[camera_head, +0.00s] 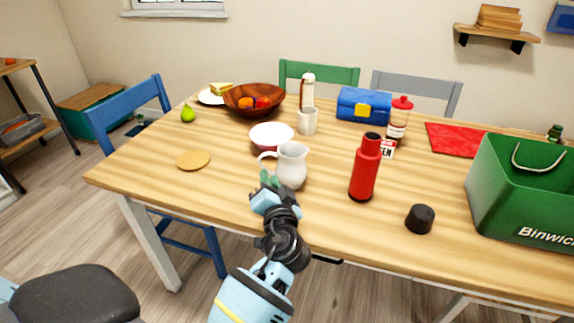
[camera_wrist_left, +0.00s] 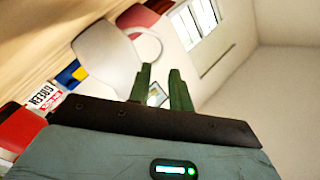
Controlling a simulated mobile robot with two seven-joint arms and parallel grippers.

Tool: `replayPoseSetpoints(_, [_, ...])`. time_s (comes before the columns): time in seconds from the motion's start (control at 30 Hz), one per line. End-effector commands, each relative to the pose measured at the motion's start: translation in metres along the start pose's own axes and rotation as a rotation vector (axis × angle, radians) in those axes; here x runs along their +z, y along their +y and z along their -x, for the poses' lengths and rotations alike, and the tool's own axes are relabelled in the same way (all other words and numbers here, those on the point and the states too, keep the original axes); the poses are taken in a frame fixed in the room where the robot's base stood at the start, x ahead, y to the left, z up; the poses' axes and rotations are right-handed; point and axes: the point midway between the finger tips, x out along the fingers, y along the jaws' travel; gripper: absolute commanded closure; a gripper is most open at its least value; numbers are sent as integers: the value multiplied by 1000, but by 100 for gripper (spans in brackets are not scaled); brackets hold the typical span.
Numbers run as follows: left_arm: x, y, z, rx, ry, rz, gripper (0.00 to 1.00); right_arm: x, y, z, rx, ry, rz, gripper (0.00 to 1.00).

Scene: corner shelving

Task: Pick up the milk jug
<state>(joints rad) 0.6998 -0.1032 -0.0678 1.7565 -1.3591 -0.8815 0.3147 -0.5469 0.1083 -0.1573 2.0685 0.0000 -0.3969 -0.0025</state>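The milk jug (camera_head: 292,166) is a white pitcher standing upright on the wooden table, its handle toward the left in the head view. My left gripper (camera_head: 268,179) is just in front of the jug's lower left side, near the handle. In the left wrist view the jug (camera_wrist_left: 102,55) appears sideways, with its looped handle just beyond the fingertips. The two green fingers of my left gripper (camera_wrist_left: 161,72) stand apart with nothing held between them. Whether a finger touches the jug I cannot tell. My right gripper is not in view.
A red bottle (camera_head: 366,170) stands right of the jug, with a black cap (camera_head: 420,219) farther right. A white bowl (camera_head: 271,136) and a cup (camera_head: 307,121) are behind. A round wooden coaster (camera_head: 193,160) lies left. A green bin (camera_head: 520,190) stands at the right.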

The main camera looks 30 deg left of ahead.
Motion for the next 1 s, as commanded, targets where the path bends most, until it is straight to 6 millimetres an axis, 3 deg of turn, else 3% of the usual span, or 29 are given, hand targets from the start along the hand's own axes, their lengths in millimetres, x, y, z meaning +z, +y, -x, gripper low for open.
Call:
replayPoseSetpoints(0.2, [0,0,-1,-1,0,0,80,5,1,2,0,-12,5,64])
replayPoseSetpoints(0.47, [-1,0,-24,0,2,-1,80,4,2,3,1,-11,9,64])
replayPoseSetpoints(0.67, [0,-1,-30,-1,1,-2,80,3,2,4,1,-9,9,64])
replayPoseSetpoints(1.0, [0,-4,-73,-1,1,-2,80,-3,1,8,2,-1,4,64])
